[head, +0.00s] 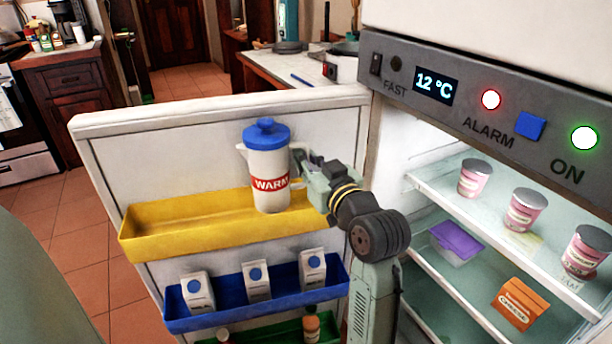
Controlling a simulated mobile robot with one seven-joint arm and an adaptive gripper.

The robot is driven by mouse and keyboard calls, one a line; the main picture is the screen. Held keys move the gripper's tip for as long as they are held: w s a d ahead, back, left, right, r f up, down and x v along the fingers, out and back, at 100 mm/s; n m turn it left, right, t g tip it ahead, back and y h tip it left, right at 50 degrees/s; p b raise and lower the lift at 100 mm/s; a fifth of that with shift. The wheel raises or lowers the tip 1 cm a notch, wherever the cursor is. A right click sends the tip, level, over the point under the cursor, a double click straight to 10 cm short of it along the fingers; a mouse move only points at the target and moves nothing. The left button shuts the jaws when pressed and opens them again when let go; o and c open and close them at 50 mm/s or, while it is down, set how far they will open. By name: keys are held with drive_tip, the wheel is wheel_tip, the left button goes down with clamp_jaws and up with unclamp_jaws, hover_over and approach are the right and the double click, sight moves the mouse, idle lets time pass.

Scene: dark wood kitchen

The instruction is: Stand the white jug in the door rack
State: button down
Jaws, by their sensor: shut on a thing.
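The white jug (266,160) has a blue lid and a red band reading "WARM". It is upright at the right part of the yellow door rack (165,238), the top one on the open fridge door. Its base shows inside the rack's outline; I cannot tell whether it touches the rack floor. My gripper (303,168) is shut on the jug at its right side, around the handle. The fingertips are partly hidden against the jug.
Below are a blue rack (195,321) with several cartons and a green rack (285,334) with bottles. The yellow rack is empty left of the jug. Fridge shelves (450,189) with pink tubs, a purple-lidded box (456,240) and an orange box (520,302) are right.

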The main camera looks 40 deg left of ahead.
drive_tip(key=shift+f, duration=2.15)
drive_tip(key=shift+f, duration=0.15)
drive_tip(key=c, duration=1.7)
unclamp_jaws()
drive_tip(key=shift+o, duration=0.2)
drive_tip(key=shift+d, duration=0.1)
drive_tip(key=p+v, duration=0.2)
drive_tip(key=v, duration=0.7)
drive_tip(key=shift+d+r+p, duration=0.4)
drive_tip(key=shift+r, duration=0.05)
